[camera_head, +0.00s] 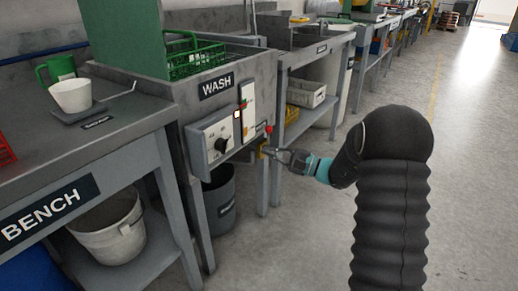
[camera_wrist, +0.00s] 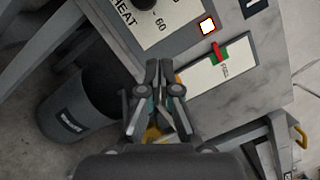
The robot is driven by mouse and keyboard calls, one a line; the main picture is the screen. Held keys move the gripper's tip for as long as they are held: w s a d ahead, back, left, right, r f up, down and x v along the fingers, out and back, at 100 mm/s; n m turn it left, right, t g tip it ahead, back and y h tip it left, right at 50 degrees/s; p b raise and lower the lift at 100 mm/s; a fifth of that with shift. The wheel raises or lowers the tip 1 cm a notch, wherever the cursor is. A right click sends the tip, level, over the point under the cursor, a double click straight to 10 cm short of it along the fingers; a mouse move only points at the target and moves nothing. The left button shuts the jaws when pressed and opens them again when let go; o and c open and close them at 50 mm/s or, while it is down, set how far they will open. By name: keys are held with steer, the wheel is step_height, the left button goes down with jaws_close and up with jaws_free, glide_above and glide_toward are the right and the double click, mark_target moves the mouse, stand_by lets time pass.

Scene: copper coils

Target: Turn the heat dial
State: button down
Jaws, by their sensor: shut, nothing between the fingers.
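The heat dial (camera_head: 221,145) is a black knob on a white plate on the front of the wash station. In the wrist view only the lower edge of the dial (camera_wrist: 172,4) shows at the top, above the white plate (camera_wrist: 150,32) marked HEAT and 60. My gripper (camera_head: 270,152) is to the right of the dial in the head view, apart from it. In the wrist view my gripper (camera_wrist: 158,66) has its fingertips together and empty, below the plate.
A lit square indicator (camera_wrist: 208,26) and a red lever on a green and white plate (camera_wrist: 219,52) sit beside the heat plate. A grey bin (camera_wrist: 78,108) stands below. A bench (camera_head: 60,200) is at left. The floor at right is open.

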mark_target(223, 146)
steer(key=p+x, duration=0.1)
steer(key=x, duration=0.7)
steer(key=shift+s, duration=0.15)
steer(key=shift+s+a+r+p, duration=0.3)
steer(key=shift+s+a+r, duration=0.5)
steer(key=shift+a, duration=0.25)
steer(key=shift+s+a+r, duration=0.25)
steer(key=shift+s+a, duration=0.1)
steer(key=shift+s, duration=0.05)
